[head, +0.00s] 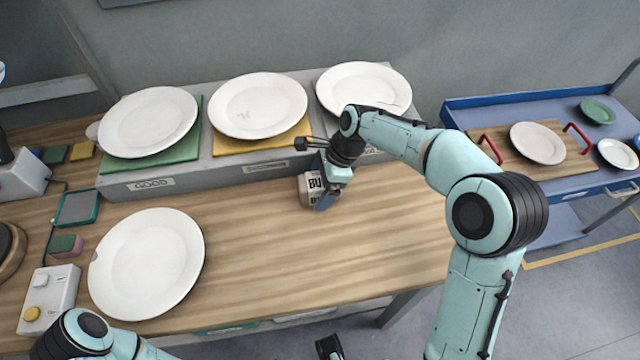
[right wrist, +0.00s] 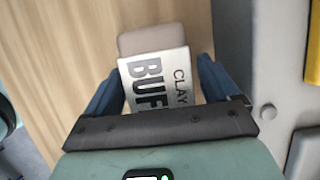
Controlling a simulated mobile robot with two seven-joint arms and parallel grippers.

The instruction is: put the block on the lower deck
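The block (head: 311,189) is a pale box at the back of the wooden bench. Its label reads "CLAY BUFF" in the right wrist view (right wrist: 158,78). My right gripper (head: 327,195) is at it, with blue fingers on either side; the wrist view shows the gripper (right wrist: 160,75) spread about as wide as the block. The block sits slightly askew between the fingers, and I cannot tell if both press on it. The lower deck (head: 563,222) is the blue shelf under the cart's top at the right.
The blue cart top (head: 480,115) carries a wooden board (head: 557,137) with red handles and several dishes. A grey ledge (head: 225,172) with large white plates runs behind the block. Another white plate (head: 147,264) lies on the bench (head: 290,260). The bench's front middle is clear.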

